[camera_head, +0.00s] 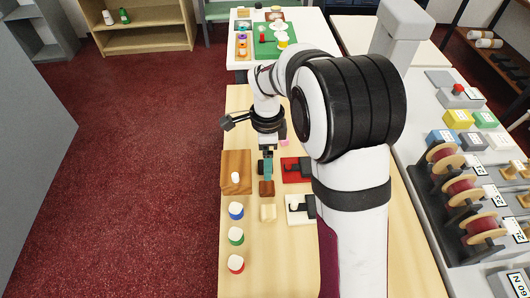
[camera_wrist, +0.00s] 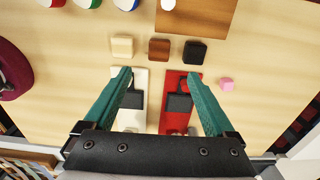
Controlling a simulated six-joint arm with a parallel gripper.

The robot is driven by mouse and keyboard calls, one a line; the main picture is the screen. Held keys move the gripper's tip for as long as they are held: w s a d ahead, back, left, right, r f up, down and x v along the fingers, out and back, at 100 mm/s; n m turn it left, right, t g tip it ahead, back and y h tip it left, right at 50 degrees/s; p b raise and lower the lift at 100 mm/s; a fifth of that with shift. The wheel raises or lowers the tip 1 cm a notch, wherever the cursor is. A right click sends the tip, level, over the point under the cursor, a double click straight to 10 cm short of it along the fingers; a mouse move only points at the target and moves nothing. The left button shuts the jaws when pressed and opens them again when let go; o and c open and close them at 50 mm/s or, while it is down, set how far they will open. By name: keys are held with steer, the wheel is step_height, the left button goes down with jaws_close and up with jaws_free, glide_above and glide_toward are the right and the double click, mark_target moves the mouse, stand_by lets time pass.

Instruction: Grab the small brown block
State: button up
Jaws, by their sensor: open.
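The small brown block (camera_head: 266,188) lies on the light wooden counter in the head view, just below my gripper (camera_head: 267,166) in the picture. In the wrist view the brown block (camera_wrist: 159,49) sits between a beige block (camera_wrist: 122,46) on its left and a black block (camera_wrist: 195,53) on its right. My gripper's teal fingers (camera_wrist: 159,75) are wide apart with nothing between them. The brown block lies just beyond the fingertips in that view. The black block is not clearly seen in the head view.
A red plate (camera_wrist: 187,88) and a white plate (camera_wrist: 140,80), each with a black fitting, lie near the fingers. A pink cube (camera_wrist: 226,84) lies to the right. A brown board (camera_head: 236,160) and several white-topped round pieces (camera_head: 236,234) line the counter's left side.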

mark_target(267, 186)
step_height(267, 186, down, 12)
steer(key=shift+s+f, duration=0.1)
steer(key=shift+f, duration=0.1)
jaws_close()
stand_by(0.4)
